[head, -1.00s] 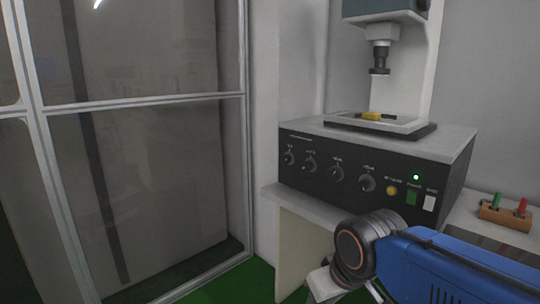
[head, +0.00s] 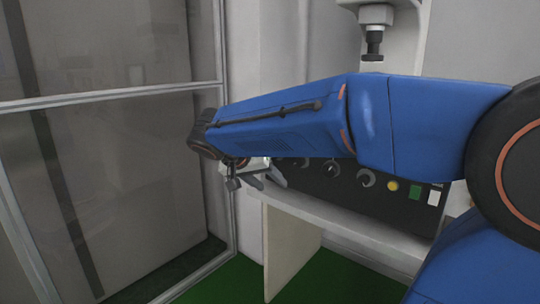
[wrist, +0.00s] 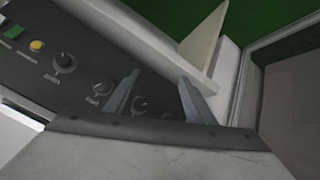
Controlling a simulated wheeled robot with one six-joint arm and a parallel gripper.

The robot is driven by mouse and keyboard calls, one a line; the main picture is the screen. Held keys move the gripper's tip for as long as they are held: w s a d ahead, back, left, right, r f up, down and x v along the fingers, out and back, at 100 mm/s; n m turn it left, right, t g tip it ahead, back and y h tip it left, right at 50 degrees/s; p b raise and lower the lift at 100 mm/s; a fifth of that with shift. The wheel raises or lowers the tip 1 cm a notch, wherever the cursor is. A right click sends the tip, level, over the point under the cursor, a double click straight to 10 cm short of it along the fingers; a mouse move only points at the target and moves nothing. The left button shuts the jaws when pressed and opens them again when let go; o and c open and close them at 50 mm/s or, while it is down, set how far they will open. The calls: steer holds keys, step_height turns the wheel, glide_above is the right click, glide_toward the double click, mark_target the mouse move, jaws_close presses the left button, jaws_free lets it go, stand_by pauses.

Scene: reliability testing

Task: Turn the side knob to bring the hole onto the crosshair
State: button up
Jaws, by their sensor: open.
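My gripper (head: 266,182) is open and empty, in front of the left end of the machine's black control panel (head: 400,207). In the wrist view its two fingers (wrist: 158,80) stand apart, with a small dial (wrist: 138,105) showing between them. More panel dials show there (wrist: 63,62). I cannot tell any of these as the side knob. The machine's lens head (head: 374,42) hangs above. My blue arm hides the stage and the yellow piece on it. No hole or crosshair can be made out.
The machine stands on a white bench (head: 350,238) with an upright support panel (head: 287,250). A glass partition with a metal frame (head: 110,97) is close on the left. Yellow (head: 392,186), green (head: 415,192) and white (head: 434,197) buttons sit at the panel's right. The floor is green.

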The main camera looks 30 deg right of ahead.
steer(key=w+a+r+m+t+h, duration=0.1)
steer(key=w+a+r+m+h, duration=0.1)
steer(key=w+r, duration=0.35)
steer(key=w+a+r+m+h, duration=0.2)
steer(key=w+m, duration=0.1)
steer(key=w, duration=0.5)
steer(key=x, duration=1.7)
steer(key=shift+d, duration=0.3)
steer(key=shift+c, duration=0.3)
steer(key=c, duration=1)
